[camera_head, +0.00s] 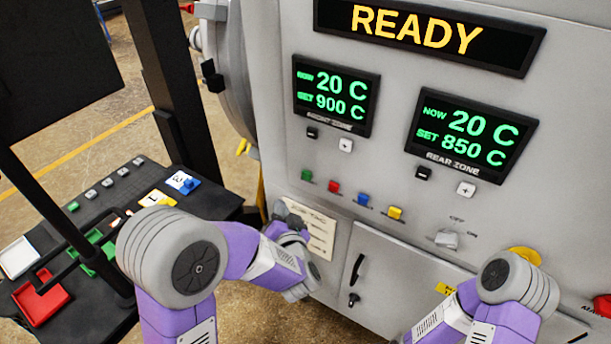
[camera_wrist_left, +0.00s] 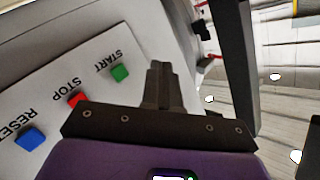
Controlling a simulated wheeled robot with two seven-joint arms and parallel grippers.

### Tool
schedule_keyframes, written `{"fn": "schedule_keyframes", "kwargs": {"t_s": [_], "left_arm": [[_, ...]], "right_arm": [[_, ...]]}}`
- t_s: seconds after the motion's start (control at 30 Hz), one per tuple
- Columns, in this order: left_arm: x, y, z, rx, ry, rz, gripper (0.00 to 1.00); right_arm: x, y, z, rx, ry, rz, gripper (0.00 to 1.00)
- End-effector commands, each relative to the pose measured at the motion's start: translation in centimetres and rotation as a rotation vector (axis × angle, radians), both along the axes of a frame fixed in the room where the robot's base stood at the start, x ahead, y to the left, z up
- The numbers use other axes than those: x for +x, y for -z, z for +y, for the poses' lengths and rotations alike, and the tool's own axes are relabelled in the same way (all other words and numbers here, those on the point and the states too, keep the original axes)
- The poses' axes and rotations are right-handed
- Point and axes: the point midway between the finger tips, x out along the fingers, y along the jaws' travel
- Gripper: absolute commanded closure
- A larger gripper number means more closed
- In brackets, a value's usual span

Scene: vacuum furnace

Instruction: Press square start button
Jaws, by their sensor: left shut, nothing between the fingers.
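The square green start button (camera_head: 307,175) is at the left end of a row of square buttons on the grey furnace front. In the left wrist view the green button (camera_wrist_left: 120,72) sits beside the label START. My left gripper (camera_head: 281,210) is below and slightly left of it in the head view. In the wrist view its fingers (camera_wrist_left: 159,72) are together and empty, just right of the green button; I cannot tell how far they are from the panel. My right arm shows at the lower right, its gripper out of view.
Red STOP (camera_wrist_left: 77,99) and blue RESET (camera_wrist_left: 30,139) buttons neighbour START; a yellow button (camera_head: 395,213) ends the row. A READY display (camera_head: 420,30) and two temperature screens are above. A black cart (camera_head: 110,240) with trays stands left.

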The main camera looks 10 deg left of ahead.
Motion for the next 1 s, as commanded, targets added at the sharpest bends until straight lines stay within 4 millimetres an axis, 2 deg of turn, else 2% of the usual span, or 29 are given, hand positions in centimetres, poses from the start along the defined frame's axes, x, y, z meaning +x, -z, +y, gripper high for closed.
{"fn": "schedule_keyframes", "kwargs": {"t_s": [0.27,0.43,1.0], "left_arm": [[0.0,0.0,0.0,0.001,0.001,0.001,1.0],[0.7,0.1,-0.3,0.001,0.001,0.001,1.0],[7.4,0.0,-2.7,-0.001,0.002,0.001,1.0]], "right_arm": [[0.0,0.0,0.0,0.0,0.0,0.0,0.31],[0.0,0.0,0.0,0.0,0.0,0.0,0.31],[0.0,-0.6,0.0,0.0,0.0,0.0,0.31]]}}
